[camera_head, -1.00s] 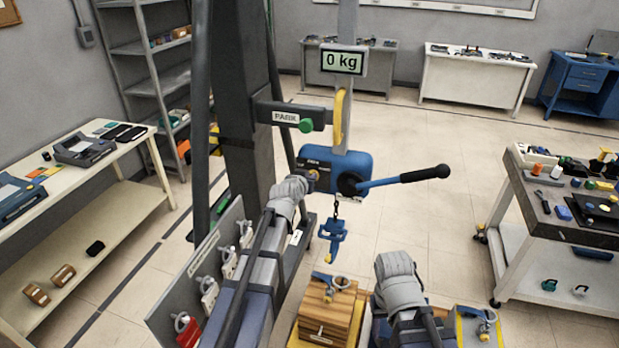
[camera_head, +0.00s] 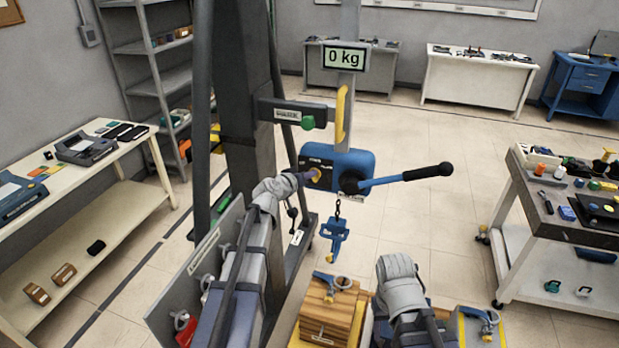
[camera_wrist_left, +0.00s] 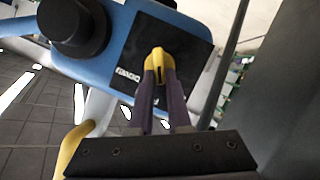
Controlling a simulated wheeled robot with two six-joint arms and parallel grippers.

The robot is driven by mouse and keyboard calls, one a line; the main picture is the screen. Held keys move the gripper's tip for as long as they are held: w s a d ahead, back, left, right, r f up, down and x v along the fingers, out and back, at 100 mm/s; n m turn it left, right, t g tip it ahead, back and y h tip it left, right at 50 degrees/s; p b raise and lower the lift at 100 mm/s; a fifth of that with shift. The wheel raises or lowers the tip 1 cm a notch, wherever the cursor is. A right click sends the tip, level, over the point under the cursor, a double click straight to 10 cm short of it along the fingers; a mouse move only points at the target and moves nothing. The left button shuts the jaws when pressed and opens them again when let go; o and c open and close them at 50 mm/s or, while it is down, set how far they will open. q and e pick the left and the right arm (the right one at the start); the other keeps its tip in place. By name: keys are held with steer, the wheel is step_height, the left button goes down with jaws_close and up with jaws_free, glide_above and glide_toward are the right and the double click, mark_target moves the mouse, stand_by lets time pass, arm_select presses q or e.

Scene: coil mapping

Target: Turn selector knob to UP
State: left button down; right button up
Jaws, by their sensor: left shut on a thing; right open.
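The yellow selector knob (camera_head: 316,174) is on the left part of the blue hoist body (camera_head: 347,160). My left gripper (camera_head: 305,177) reaches it from the left. In the left wrist view the knob (camera_wrist_left: 158,62) sits on a black plate, and my left gripper (camera_wrist_left: 157,80) has its dark fingers shut on its lower end. A white label (camera_wrist_left: 128,77) beside the knob is too blurred and turned to read surely. My right arm shows in the head view at bottom centre, but its fingertips are hidden.
A blue lever with a black handle (camera_head: 428,172) sticks out to the right of the hoist body. A blue hook block (camera_head: 333,240) hangs below on a chain. A display (camera_head: 344,57) above reads 0 kg. A wooden block (camera_head: 327,308) stands below.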

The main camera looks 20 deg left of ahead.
arm_select(q)
steer(key=shift+a+f+n+h+b, duration=0.2)
steer(key=shift+n+h+b, duration=0.3)
steer(key=shift+n, duration=0.2)
steer(key=c, duration=0.9)
jaws_free()
steer(key=shift+o, duration=0.2)
steer(key=shift+r, duration=0.1)
steer(key=p+v, duration=0.2)
steer(key=v, duration=0.6)
